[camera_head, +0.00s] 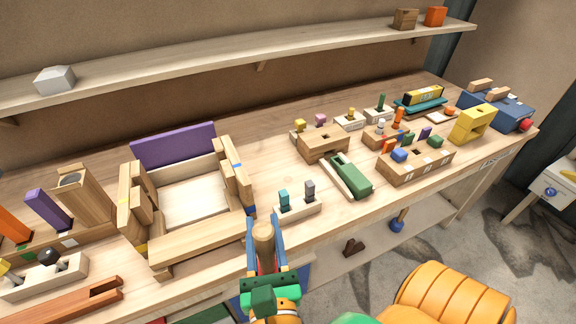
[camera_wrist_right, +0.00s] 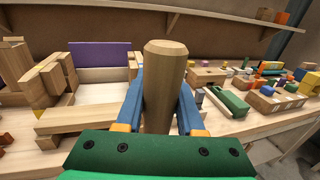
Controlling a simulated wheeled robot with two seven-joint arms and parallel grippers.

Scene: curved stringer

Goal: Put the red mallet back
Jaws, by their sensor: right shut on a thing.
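My right gripper (camera_head: 264,243) is shut on a thick wooden handle (camera_head: 263,230) in front of the bench's near edge. In the right wrist view the handle (camera_wrist_right: 165,85) stands up between the blue fingers, its faceted top end toward the shelf. Its lower part is hidden by the gripper, so I cannot see a red mallet head on it. A wooden block with a round opening (camera_head: 86,196) stands on the bench at the left. My left gripper is not in view.
A wooden frame box (camera_head: 196,243) with a purple back panel (camera_head: 173,145) stands left of the gripper. A pale peg block (camera_head: 300,212) and a green tool (camera_head: 350,175) lie to the right. A blue toolbox (camera_head: 497,108) is at the far right. A shelf (camera_head: 240,58) runs above.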

